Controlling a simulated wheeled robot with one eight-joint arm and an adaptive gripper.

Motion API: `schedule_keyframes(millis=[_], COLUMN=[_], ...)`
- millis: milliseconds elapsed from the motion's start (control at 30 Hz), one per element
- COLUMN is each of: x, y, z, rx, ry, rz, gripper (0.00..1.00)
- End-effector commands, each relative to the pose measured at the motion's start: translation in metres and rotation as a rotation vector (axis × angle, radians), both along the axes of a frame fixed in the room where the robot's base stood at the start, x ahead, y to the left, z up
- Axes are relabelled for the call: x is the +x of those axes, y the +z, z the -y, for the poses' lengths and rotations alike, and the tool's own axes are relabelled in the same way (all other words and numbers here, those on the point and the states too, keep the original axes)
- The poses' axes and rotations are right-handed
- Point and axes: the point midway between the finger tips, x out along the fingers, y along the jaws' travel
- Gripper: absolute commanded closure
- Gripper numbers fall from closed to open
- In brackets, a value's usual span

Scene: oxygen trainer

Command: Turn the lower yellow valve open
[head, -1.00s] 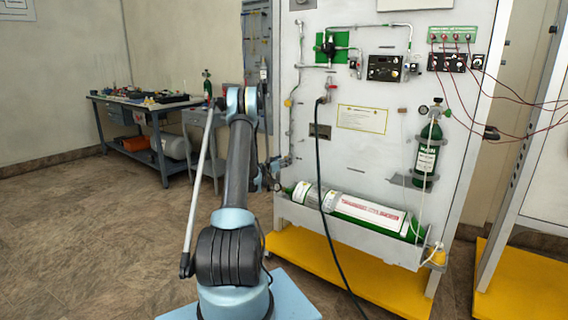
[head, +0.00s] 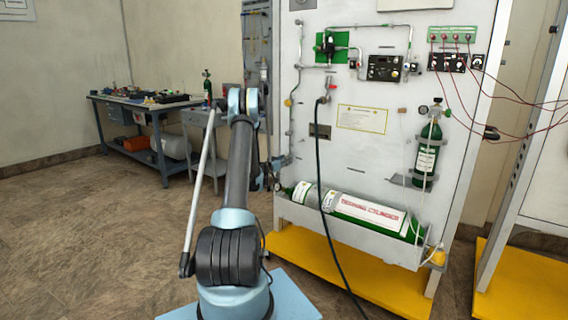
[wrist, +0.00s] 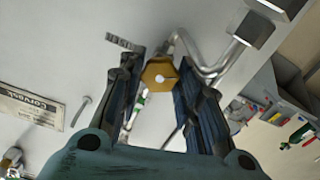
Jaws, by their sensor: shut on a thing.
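The lower yellow valve (wrist: 160,74) shows in the wrist view as a six-sided yellow knob with a pale centre, at the end of a bent metal pipe. My gripper (wrist: 160,80) has one finger on each side of this knob and is shut on it. In the head view my gripper (head: 277,172) is at the left edge of the white panel, low on the pipe. The valve it holds is hidden there by the gripper and arm. Another yellow valve (head: 289,102) sits higher on the same pipe, clear of my gripper.
The white panel (head: 360,160) carries pipes, gauges and a small green cylinder (head: 426,158). A large cylinder lies in the tray (head: 345,240) beside my arm. A black hose (head: 322,190) hangs down the panel. A workbench (head: 150,108) stands at the back left; the floor between is clear.

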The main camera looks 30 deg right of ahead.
Motion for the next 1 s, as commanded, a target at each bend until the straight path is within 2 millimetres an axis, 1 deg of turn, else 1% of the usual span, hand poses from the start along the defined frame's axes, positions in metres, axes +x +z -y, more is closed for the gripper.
schedule_keyframes(millis=[133, 433, 467, 500, 533, 867, 1000], x=[0.0020, 0.0026, 0.0026, 0.0026, 0.0025, 0.0011, -0.0019], y=[0.0000, 0.0001, 0.0001, 0.0001, 0.0001, 0.0001, 0.0002], z=[-0.0010, -0.0014, -0.0014, -0.0014, -0.0013, -0.0012, -0.0089], rx=[-0.022, -0.025, -0.025, -0.025, -0.025, -0.025, -0.025], ry=[0.003, 0.005, 0.005, 0.005, 0.004, 0.002, 0.002], rz=[-0.052, -0.060, -0.060, -0.060, -0.060, -0.059, -0.059], gripper=[0.92, 0.92, 0.61, 0.52, 0.48, 0.48, 0.48])
